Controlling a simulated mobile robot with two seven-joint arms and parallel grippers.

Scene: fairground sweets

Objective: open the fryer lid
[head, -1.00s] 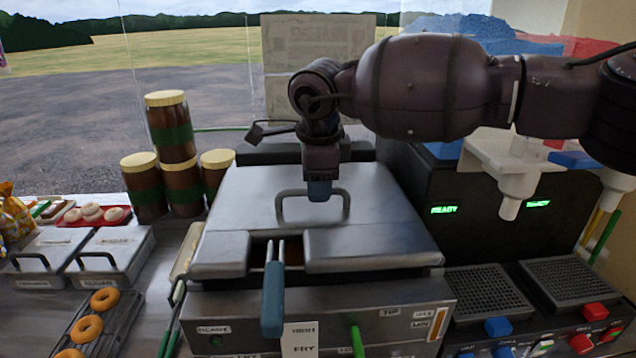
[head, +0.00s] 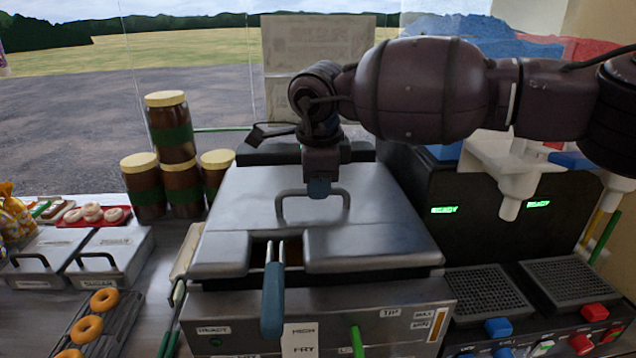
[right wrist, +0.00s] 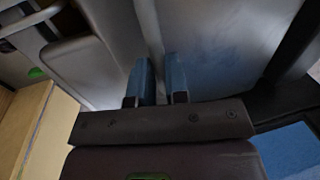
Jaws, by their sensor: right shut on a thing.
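The fryer lid (head: 375,235) is a flat grey metal plate lying closed on the fryer (head: 250,308). A grey arched handle (head: 282,206) stands on its top. My right gripper (head: 319,188) reaches down to the handle's top bar and is shut on it. Its blue fingertips hide part of the bar. In the right wrist view, the two blue fingers (right wrist: 158,82) stand a small gap apart, with grey metal beyond them. A basket's blue grip (head: 272,300) sticks out through a notch in the lid's front edge. My left gripper is not in view.
Stacked brown jars (head: 170,128) with cream lids stand left of the fryer. A black machine (head: 470,180) with green displays stands to the right. Two lidded metal bins (head: 112,252) and a rack of doughnuts (head: 90,325) lie at the left.

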